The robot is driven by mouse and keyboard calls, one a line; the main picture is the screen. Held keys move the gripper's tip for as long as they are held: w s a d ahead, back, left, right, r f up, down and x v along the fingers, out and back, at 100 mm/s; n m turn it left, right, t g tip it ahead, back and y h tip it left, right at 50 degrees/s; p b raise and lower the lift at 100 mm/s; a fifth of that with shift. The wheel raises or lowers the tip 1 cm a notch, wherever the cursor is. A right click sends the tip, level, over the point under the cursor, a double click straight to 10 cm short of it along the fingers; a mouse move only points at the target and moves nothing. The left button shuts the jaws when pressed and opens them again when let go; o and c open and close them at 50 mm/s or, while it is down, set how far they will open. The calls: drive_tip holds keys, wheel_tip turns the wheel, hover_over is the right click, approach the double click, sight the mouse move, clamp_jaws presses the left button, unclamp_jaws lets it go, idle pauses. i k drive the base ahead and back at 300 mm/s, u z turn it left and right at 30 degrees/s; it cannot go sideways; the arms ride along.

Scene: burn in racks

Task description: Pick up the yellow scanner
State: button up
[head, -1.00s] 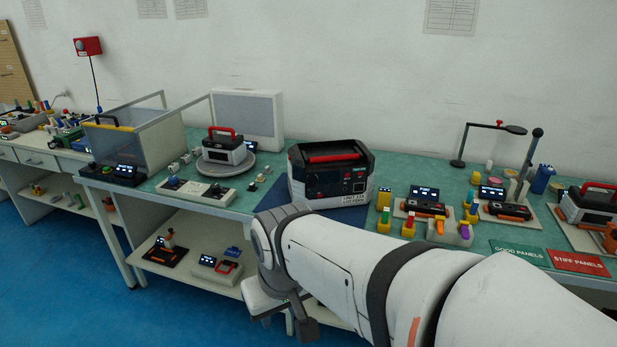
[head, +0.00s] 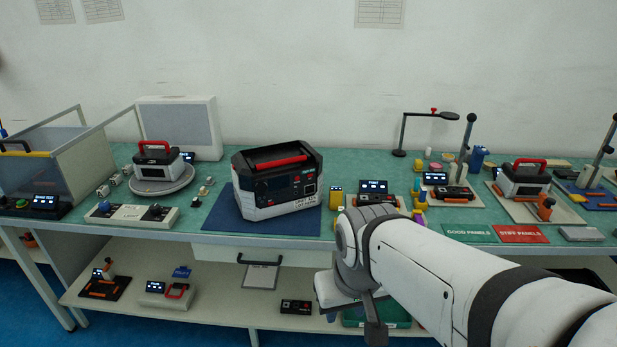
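I cannot make out a yellow scanner for certain. A small yellow block with a dark top (head: 336,197) stands on the bench just right of the big black and white unit (head: 277,182). More small yellow pieces (head: 420,200) stand further right, partly behind my arm. My gripper (head: 374,325) hangs low in front of the bench, below its front edge, at the bottom of the head view. It is apart from the bench-top things. Its fingers are seen edge-on and small, so their opening does not show.
The green bench top (head: 215,222) is crowded. A turntable (head: 165,182) with a small unit stands left. Green (head: 469,233) and red (head: 521,234) label panels lie right. A lamp stand (head: 402,135) rises at the back. A lower shelf (head: 220,300) holds small devices.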

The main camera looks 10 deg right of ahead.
sight(335, 192)
drive_tip(key=u, duration=0.05)
drive_tip(key=i, duration=1)
drive_tip(key=z, duration=0.05)
